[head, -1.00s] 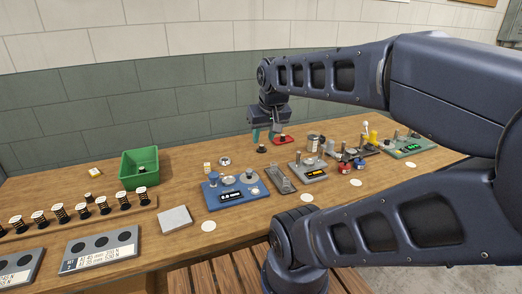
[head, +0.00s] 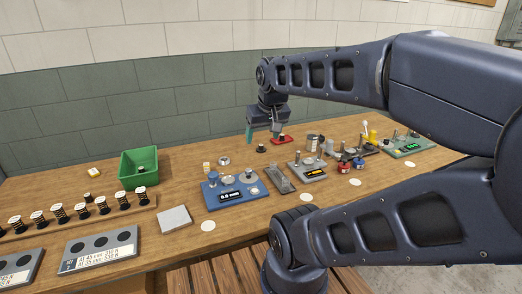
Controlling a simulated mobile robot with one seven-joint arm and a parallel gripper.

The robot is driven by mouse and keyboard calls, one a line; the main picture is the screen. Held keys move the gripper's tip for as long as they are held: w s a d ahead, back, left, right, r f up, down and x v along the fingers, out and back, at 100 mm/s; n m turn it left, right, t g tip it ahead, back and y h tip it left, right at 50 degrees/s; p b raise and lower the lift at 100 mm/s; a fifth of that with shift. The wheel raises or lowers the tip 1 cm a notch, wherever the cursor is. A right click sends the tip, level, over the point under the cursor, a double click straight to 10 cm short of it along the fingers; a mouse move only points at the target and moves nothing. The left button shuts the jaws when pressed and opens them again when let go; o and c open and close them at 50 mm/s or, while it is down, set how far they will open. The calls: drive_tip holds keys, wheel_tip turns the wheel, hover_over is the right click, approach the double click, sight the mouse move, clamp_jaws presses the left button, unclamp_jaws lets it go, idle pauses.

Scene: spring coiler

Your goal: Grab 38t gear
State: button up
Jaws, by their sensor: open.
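My gripper (head: 262,134) hangs pointing down over the back of the bench, its two teal-tipped fingers spread apart with nothing between them. A small dark round piece with a short upright part (head: 261,149) stands on the bench just below the fingers. A red tray (head: 281,140) with a small dark item lies just right of it, partly behind the right finger. I see no readable tooth count, so I cannot tell which piece is the 38t gear.
A green bin (head: 139,168) stands at left behind a wooden rack (head: 120,206) of springs.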

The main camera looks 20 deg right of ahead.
drive_tip(key=m+g+h, duration=0.1)
drive_tip(key=m+g, duration=0.2)
drive_tip(key=m, duration=0.7)
hover_over(261, 145)
drive_tip(key=s+a, duration=0.1)
drive_tip(key=a, duration=0.1)
wheel_tip(261, 145, down, 22)
drive_tip(key=shift+w+d+f, duration=0.1)
drive_tip(key=shift+d+f, duration=0.05)
drive_tip(key=shift+f, duration=0.9)
drive_tip(key=shift+w+d+f, duration=0.1)
drive_tip(key=shift+d+f, duration=0.1)
drive_tip(key=shift+f, duration=0.85)
drive_tip(key=shift+w+d+f, duration=0.1)
drive_tip(key=shift+d+f, duration=0.05)
drive_tip(key=shift+f, duration=0.9)
drive_tip(key=f, duration=0.3)
drive_tip(key=d+f, duration=0.1)
drive_tip(key=shift+w+d+f, duration=0.1)
drive_tip(key=shift+w+f, duration=0.25)
drive_tip(key=c, duration=1.2)
drive_tip(key=shift+c, duration=0.2)
